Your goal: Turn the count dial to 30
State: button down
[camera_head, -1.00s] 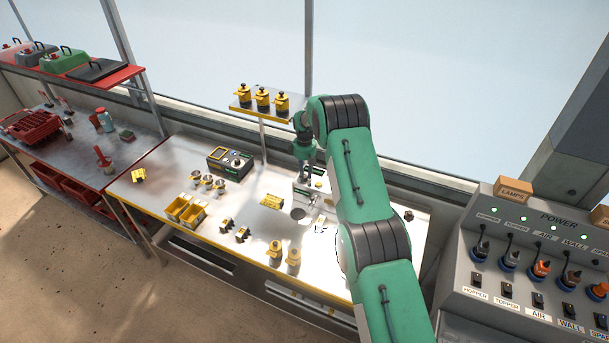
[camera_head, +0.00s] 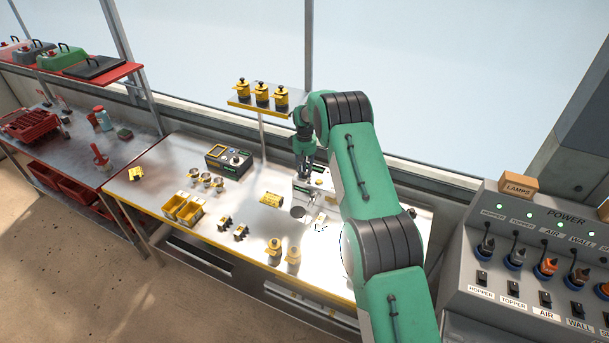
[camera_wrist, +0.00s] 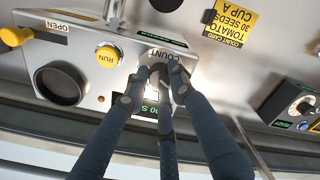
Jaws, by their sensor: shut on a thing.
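The count dial (camera_wrist: 156,72) sits on the front panel of the grey seeder, under the COUNT label (camera_wrist: 158,54) in the wrist view. My gripper (camera_wrist: 160,72) is shut on the dial, with its dark fingers around it. The fingers hide most of the dial and its pointer, so I cannot read its setting. In the head view my gripper (camera_head: 305,174) is down at the seeder (camera_head: 300,194). A count card (camera_wrist: 234,20) in the wrist view reads "TOMATO 30 SEEDS CUP A".
Beside the dial are a yellow RUN button (camera_wrist: 107,56), a round dark opening (camera_wrist: 58,84) and a yellow knob (camera_wrist: 14,37) near an OPEN label. A control box (camera_wrist: 294,103) stands to the right. Yellow bins (camera_head: 184,208) and small cups are on the bench.

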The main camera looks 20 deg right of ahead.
aim_at(304, 173)
jog(key=m+b, duration=0.2)
jog(key=m, duration=0.3)
jog(key=shift+m, duration=0.3)
jog(key=m+b, duration=0.1)
jog(key=m, duration=0.4)
jog(key=shift+r+m, duration=0.1)
jog(key=shift+m, duration=0.3)
jog(key=shift+w, duration=0.1)
jog(key=c, duration=1.5)
grip_release()
jog(key=shift+o, duration=0.2)
jog(key=shift+r, duration=0.1)
notch_tip(304, 173, up, 12)
jog(key=shift+f, duration=0.2)
jog(key=shift+r, duration=0.15)
